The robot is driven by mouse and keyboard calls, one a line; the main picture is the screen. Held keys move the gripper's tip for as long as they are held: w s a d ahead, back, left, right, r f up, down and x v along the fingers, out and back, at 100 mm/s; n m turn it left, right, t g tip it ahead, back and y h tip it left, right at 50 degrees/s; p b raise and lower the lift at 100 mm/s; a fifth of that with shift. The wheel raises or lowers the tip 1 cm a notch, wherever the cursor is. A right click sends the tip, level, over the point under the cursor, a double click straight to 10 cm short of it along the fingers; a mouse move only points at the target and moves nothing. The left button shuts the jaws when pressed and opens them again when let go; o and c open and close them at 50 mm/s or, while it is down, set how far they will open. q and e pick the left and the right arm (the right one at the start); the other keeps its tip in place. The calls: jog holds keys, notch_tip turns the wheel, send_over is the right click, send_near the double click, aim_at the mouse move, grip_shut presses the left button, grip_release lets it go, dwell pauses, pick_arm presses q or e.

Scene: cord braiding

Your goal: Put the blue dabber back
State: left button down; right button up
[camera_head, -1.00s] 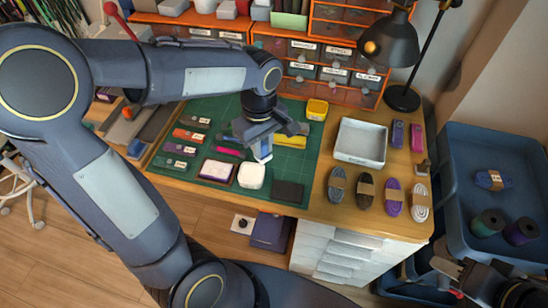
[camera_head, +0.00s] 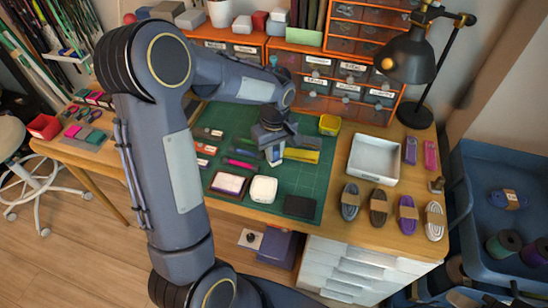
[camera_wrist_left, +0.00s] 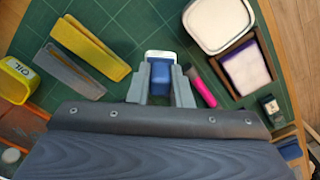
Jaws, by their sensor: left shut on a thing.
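My left gripper (camera_head: 274,147) is shut on the blue dabber, whose white end also shows. In the left wrist view the blue dabber (camera_wrist_left: 160,72) sits between the two grey fingers (camera_wrist_left: 161,90). In the head view the blue dabber (camera_head: 275,156) hangs over the green mat (camera_head: 316,183), behind the white square container (camera_head: 263,189). Whether its lower end touches the mat cannot be told. Only dark parts, probably of my right arm, show at the bottom right edge; its fingers cannot be made out.
A wooden tray with a purple-edged white pad (camera_head: 228,184), a pink marker (camera_head: 238,163), a yellow block (camera_head: 301,156), a dark pad (camera_head: 301,206) and a yellow oil box (camera_head: 329,125) surround the gripper. A white tray (camera_head: 373,160) and several cord coils lie to the right.

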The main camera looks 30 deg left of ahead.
pick_arm(q)
jog(key=shift+w+a+f, duration=0.15)
jog(key=shift+f, duration=0.9)
jog(key=shift+w+a+f, duration=0.1)
jog(key=shift+w+f, duration=0.05)
jog(key=shift+f, duration=0.85)
jog(key=shift+f+b, duration=0.25)
jog(key=shift+b, duration=0.1)
jog(key=c, duration=1.3)
grip_release()
jog(key=shift+r, duration=0.1)
